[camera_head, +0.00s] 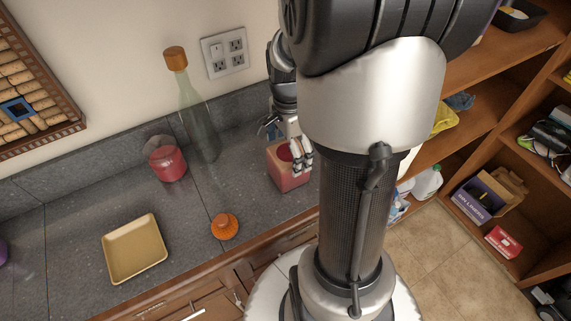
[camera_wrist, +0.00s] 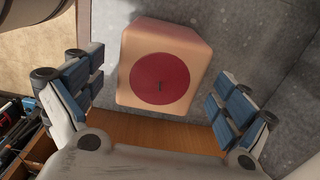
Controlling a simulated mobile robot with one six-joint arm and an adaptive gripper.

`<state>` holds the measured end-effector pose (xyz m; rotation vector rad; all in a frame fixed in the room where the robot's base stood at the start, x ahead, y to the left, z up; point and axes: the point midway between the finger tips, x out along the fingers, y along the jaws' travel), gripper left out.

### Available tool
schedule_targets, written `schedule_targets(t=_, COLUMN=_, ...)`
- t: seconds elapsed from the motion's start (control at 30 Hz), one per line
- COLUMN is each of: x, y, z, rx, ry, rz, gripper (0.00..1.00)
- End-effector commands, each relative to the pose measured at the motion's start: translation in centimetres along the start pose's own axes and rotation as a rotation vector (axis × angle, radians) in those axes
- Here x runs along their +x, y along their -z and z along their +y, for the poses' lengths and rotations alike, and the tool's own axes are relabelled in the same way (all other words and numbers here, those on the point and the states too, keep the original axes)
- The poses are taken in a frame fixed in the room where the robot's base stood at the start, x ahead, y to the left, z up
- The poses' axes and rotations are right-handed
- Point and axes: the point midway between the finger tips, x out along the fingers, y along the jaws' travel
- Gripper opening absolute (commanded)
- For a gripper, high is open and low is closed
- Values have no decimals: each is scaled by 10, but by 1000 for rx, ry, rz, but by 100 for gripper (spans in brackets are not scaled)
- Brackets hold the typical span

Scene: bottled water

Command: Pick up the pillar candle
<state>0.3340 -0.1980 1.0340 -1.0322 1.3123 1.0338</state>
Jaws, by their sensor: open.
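The candle is a pinkish, square-sided block with a round red top (camera_head: 288,181), standing on the grey counter near its front edge, to the left of my arm. Nothing is held.
A red glass jar (camera_head: 167,162) and a tall green bottle with a cork-coloured top (camera_head: 198,125) stand behind and left on the counter (camera_head: 75,220). A small orange item (camera_head: 225,227) and a tan square tray (camera_head: 117,262) lie further left. Wooden shelves (camera_head: 490,75) stand at right.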

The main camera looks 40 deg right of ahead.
Motion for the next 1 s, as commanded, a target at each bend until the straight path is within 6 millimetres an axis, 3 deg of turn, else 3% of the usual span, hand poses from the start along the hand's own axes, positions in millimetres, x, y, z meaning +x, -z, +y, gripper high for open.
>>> schedule_targets(t=0.17, x=14, y=0, z=0, rx=-1, ry=-2, rz=-1, gripper=95)
schedule_targets(t=0.47, x=58, y=0, z=0, rx=-1, ry=-1, rz=0, gripper=95)
schedule_targets(t=0.77, x=60, y=0, z=0, rx=-1, ry=1, rz=0, gripper=95)
schedule_targets(t=1.0, x=60, y=0, z=0, rx=-1, ry=1, rz=0, gripper=79)
